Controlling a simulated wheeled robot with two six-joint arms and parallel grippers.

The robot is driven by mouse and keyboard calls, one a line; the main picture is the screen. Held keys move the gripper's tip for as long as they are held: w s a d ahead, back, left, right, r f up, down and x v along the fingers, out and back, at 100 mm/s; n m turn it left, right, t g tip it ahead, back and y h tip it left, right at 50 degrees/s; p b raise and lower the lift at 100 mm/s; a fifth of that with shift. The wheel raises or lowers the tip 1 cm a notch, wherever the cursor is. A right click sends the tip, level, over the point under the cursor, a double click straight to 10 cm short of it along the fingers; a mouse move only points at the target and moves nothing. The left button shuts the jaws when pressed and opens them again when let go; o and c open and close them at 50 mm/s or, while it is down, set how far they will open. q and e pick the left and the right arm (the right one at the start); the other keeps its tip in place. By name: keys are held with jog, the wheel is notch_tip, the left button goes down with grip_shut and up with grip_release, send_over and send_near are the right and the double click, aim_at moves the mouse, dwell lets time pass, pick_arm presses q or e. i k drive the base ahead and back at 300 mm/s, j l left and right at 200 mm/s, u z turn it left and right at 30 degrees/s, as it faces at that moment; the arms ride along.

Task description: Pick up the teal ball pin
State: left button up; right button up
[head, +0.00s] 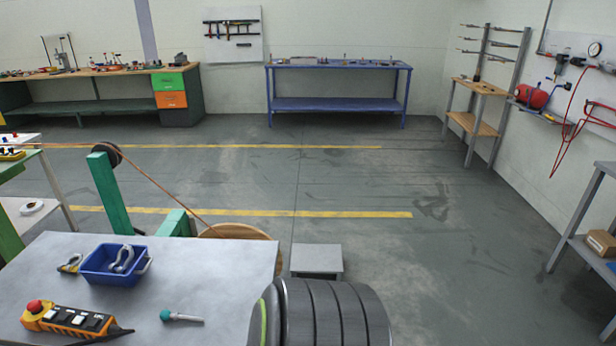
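The teal ball pin (181,316) lies on its side on the grey table (215,270) at the lower left of the head view. Its round teal head points left and its thin grey shank points right. It lies apart from the other items on the table, with bare surface around it. Neither of my grippers shows in the head view.
A blue bin (112,278) with shackles in it, a loose shackle (70,264) and an orange control pendant (68,319) with a red button share the table. Open floor (440,270) lies further right.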

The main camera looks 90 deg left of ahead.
aim_at(166, 314)
jog(key=i+j+u, duration=0.15)
jog(key=i+u, duration=0.15)
jog(key=u, duration=0.15)
jog(key=i+u, duration=0.65)
jog(key=u, duration=0.2)
jog(key=i+l+u, duration=0.2)
jog(key=u, duration=0.2)
jog(key=i+j+u, duration=0.2)
jog(key=i+u, duration=1)
jog(key=i+l+u, duration=0.2)
jog(key=i+u, duration=0.2)
jog(key=i+j+u, duration=0.1)
jog(key=i+u, duration=0.2)
jog(key=u, duration=0.2)
jog(key=i+u, duration=0.3)
jog(key=u, duration=0.15)
jog(key=i+u, duration=0.25)
jog(key=u, duration=0.25)
jog(key=i+l+u, duration=0.25)
jog(key=u, duration=0.25)
